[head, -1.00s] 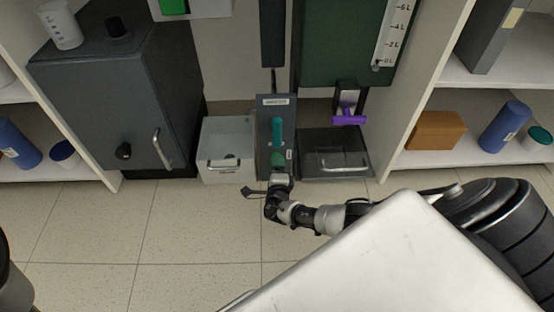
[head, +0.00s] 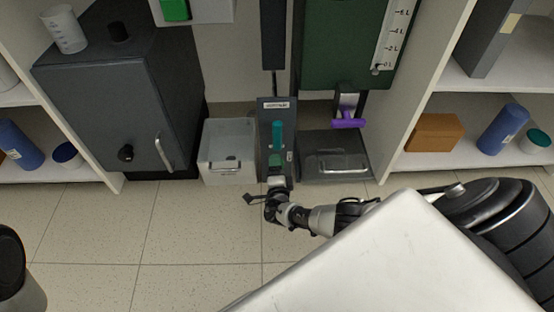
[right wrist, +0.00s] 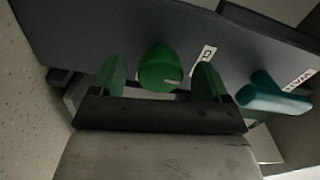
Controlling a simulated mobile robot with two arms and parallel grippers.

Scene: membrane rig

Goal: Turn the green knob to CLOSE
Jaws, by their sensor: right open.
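The green knob (head: 275,160) sits low on the narrow dark upright panel (head: 264,112), below a teal handle (head: 277,134). In the right wrist view the round green knob (right wrist: 160,68) has a pale mark on its lower right edge. My right gripper (head: 277,181) is just below the knob in the head view. In the right wrist view its two fingers (right wrist: 160,80) are apart, one on each side of the knob, with gaps visible. I cannot tell how deep the knob sits between them. My left gripper is not in view.
A small white label (right wrist: 206,56) is right of the knob, and the teal handle (right wrist: 272,97) is further right. A clear bin (head: 228,174) stands left of the panel, a dark tray (head: 335,178) right of it. A purple handle (head: 348,123) is above the tray. The floor in front is clear.

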